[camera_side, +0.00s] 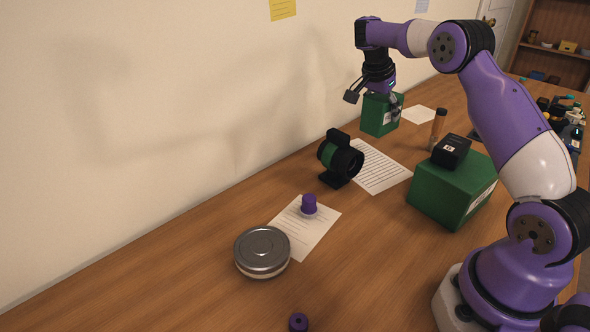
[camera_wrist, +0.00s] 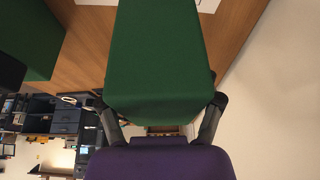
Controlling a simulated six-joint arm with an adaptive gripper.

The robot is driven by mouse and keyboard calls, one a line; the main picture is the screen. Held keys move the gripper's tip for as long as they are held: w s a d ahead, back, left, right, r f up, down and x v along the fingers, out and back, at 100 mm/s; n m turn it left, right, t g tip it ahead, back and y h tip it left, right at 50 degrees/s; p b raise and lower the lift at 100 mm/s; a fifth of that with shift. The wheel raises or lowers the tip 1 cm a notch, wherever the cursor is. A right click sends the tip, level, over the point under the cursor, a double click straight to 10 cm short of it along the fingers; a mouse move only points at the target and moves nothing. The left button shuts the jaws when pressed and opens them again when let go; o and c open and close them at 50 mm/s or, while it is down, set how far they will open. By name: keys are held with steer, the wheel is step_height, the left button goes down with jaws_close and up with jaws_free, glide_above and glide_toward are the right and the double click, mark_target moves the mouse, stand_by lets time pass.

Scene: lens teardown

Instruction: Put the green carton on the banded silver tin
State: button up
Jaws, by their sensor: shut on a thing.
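The green carton (camera_side: 379,115) is at the back of the table near the wall, upright, with a white label low on its side. My gripper (camera_side: 378,97) points down over it and is shut on it. In the wrist view the carton (camera_wrist: 158,60) fills the middle, with a finger of my gripper (camera_wrist: 163,110) at each side. I cannot tell whether its base touches the table. The banded silver tin (camera_side: 263,251) stands at the front left, a round lidded tin with a pale band round its side. Its lid is bare.
Between carton and tin stand a black and green lens in a holder (camera_side: 340,158) and a purple-capped item (camera_side: 309,204) on paper. A larger green box (camera_side: 452,190) with a black box (camera_side: 451,151) on top stands right. A small purple part (camera_side: 298,322) lies in front.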

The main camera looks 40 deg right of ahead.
mark_target(374, 97)
steer(key=a+r+n, duration=0.1)
steer(key=r, duration=0.1)
steer(key=w+a+r+n+t, duration=0.1)
steer(key=a+r, duration=0.1)
steer(key=shift+w, duration=0.1)
steer(key=s+a+r+n+t+y, duration=0.25)
steer(key=a+n, duration=0.45)
steer(key=a, duration=0.4)
steer(key=s+a+r+n+t+y, duration=0.1)
steer(key=a+r+n, duration=0.3)
steer(key=a+n, duration=0.5)
steer(key=s+a+f+m+h, duration=0.1)
steer(key=a+f+m, duration=0.25)
steer(key=a, duration=0.55)
steer(key=s+a+f+m+h, duration=0.1)
steer(key=a+f+m, duration=0.25)
steer(key=a, duration=0.65)
steer(key=shift+m+g, duration=0.45)
steer(key=shift+m, duration=0.15)
step_height(374, 97, down, 8)
steer(key=shift+w+r, duration=0.1)
steer(key=shift+r, duration=0.05)
steer(key=o, duration=1.4)
steer(key=shift+c, duration=0.2)
